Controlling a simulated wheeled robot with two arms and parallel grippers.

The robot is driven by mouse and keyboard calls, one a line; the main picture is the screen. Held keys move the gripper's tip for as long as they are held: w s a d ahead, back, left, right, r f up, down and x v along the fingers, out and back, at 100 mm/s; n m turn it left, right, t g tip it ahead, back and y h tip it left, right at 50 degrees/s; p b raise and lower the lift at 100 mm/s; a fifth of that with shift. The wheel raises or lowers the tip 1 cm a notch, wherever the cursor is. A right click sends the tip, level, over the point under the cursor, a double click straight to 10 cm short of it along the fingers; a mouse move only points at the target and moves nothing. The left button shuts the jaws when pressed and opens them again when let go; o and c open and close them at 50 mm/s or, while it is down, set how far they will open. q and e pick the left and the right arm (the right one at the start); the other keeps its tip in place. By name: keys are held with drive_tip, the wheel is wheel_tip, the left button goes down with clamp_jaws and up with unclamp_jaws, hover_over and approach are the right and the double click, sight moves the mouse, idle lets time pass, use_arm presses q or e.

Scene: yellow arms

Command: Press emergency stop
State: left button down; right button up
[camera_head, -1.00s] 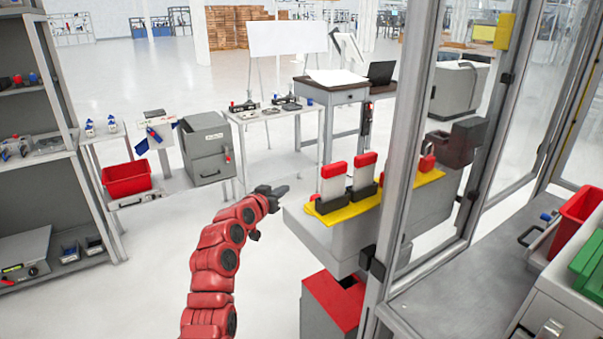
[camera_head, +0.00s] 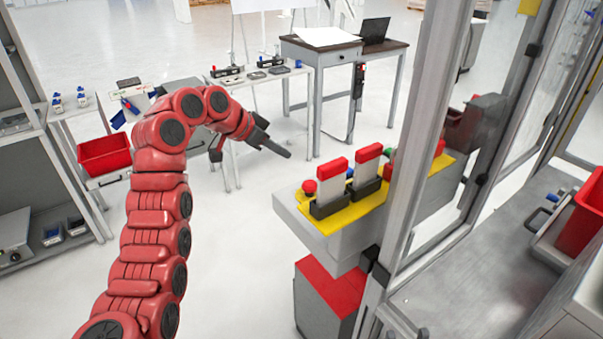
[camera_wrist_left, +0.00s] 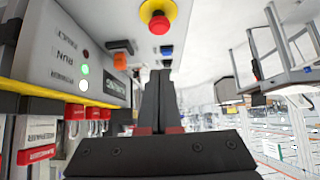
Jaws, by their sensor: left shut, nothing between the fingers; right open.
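The emergency stop is a round red button (camera_head: 309,187) at the left end of the grey control console (camera_head: 318,231). In the left wrist view, the red button (camera_wrist_left: 159,24) sits on a yellow disc at the top of the picture. My left gripper (camera_head: 287,154) is shut and empty, above and slightly left of the button in the head view, apart from it. Its closed fingers (camera_wrist_left: 158,75) point toward the button's side of the panel in the left wrist view, with a visible gap. My right gripper is not in view.
Two red-topped white blocks (camera_head: 333,172) stand on the console's yellow strip (camera_head: 345,215). A metal-framed glass enclosure (camera_head: 428,130) rises on the right. A red-topped box (camera_head: 330,289) stands below. Tables and a red bin (camera_head: 104,154) are behind left; the floor between is clear.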

use_arm(q)
drive_tip(key=p, duration=0.4)
hover_over(313, 182)
drive_tip(key=s+a, duration=0.2)
wheel_tip(313, 182, down, 7)
drive_tip(key=shift+w+a+r, duration=0.1)
drive_tip(key=shift+a+r, duration=0.05)
wheel_tip(313, 182, down, 3)
drive_tip(key=shift+r+p, duration=0.2)
drive_tip(key=shift+p, duration=0.25)
drive_tip(key=shift+f, duration=0.9)
